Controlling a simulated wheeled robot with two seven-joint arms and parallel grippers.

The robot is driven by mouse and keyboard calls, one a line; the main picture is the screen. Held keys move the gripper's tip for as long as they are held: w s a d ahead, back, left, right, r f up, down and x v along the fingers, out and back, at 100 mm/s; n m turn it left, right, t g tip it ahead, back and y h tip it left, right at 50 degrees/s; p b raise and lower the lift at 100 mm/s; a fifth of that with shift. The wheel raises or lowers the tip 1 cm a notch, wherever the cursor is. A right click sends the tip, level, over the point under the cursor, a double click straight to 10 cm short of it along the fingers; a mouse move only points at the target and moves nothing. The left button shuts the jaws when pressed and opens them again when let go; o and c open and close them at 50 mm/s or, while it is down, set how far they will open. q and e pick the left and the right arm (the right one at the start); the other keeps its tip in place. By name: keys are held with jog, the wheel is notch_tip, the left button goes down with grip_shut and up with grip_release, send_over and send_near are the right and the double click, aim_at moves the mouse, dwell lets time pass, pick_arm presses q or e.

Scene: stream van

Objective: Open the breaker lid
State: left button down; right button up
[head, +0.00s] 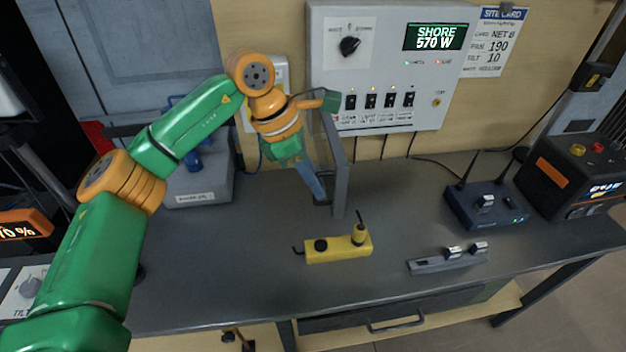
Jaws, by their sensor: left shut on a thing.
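The grey breaker panel (385,60) is on the back wall, with a row of black breaker switches (371,101) along its lower part. The breaker lid (341,180) is a grey frame at the panel's lower left. It stands out from the panel toward me, seen nearly edge-on, and the switches show uncovered. My left gripper (322,196) points down at the lid's near lower part and is shut on it. The exact grip is small and partly hidden. My right gripper is not in view.
A yellow device (338,247) with upright knobs lies on the bench below the lid. A grey slider unit (448,261), a blue router (486,205) and a black box (575,175) stand to the right. A grey case (198,187) is behind my left arm.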

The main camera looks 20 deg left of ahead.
pick_arm(q)
jog(key=shift+r, duration=0.1)
jog(key=c, duration=1.2)
grip_release()
jog(key=w+v, duration=0.1)
jog(key=v, duration=0.5)
jog(key=shift+s+a+r+b, duration=0.25)
jog(key=shift+s+r+b, duration=0.2)
jog(key=shift+s, duration=0.1)
